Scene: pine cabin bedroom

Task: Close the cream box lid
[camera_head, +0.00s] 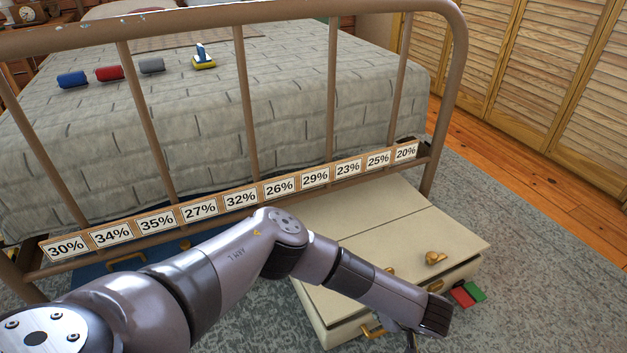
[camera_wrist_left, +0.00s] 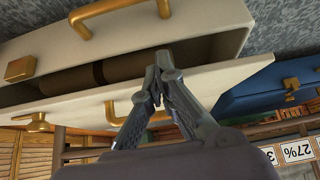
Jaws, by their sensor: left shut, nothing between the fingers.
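The cream box (camera_head: 335,332) stands on the rug under the bed's foot rail. Its lid (camera_head: 400,235) is on top, with a gold knob on it. In the left wrist view, turned upside down, the lid (camera_wrist_left: 215,88) is raised from the box body (camera_wrist_left: 200,22), leaving a dark gap. Brown rolled shapes show inside the gap. My left gripper (camera_wrist_left: 157,75) is shut and empty, its fingertips at this gap near the lid's edge. In the head view the left gripper (camera_head: 412,338) is partly hidden by my wrist at the box's front. My right gripper is not in view.
A blue box (camera_wrist_left: 270,90) stands beside the cream one. The bed's metal foot rail (camera_head: 250,205), with a row of percentage labels, passes above the boxes. Red and green pieces (camera_head: 467,293) lie on the rug at the right. The rug beyond is clear.

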